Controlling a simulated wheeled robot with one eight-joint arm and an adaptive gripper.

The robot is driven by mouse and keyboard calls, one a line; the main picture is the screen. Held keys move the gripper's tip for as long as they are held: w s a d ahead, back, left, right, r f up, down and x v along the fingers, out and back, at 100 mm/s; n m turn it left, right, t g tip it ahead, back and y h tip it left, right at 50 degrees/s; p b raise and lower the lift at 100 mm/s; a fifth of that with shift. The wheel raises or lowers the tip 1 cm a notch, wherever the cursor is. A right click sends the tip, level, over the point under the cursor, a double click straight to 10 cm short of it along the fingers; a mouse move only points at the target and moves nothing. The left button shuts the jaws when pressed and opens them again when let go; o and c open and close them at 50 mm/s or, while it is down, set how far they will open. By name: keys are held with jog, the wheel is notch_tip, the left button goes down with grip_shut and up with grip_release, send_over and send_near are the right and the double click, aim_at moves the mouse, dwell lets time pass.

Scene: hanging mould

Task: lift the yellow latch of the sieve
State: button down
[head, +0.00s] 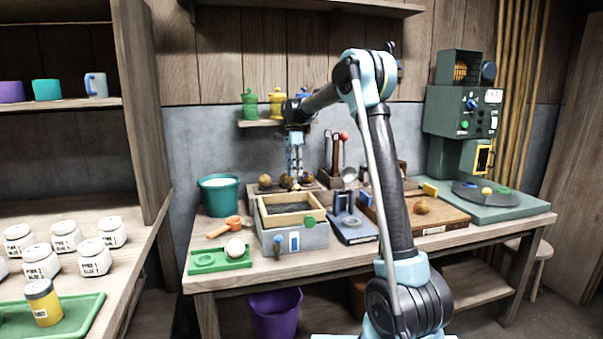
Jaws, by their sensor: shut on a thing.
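The wood-framed sieve (309,205) with a dark bed sits on a grey box (312,238) in the middle of the workbench. A green knob (310,221) is at its front right corner. I cannot make out a yellow latch on it. My gripper (296,173) points down behind the sieve in the picture, close to several small brown and yellowish balls (265,181). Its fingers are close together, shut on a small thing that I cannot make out. Whether it touches the sieve or the balls is unclear.
A blue stand (355,234) is right of the box. A green tray (205,264) with a white ball (235,247), an orange scoop (222,229) and a teal bucket (219,198) are left. A green machine (465,120) stands right. My arm crosses the bench's right half.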

dwell(0.4)
jog(key=c, duration=1.4)
grip_release()
jog(key=shift+r, duration=0.1)
jog(key=v, duration=1.1)
jog(key=shift+w+r, duration=0.2)
jog(key=shift+r, duration=0.15)
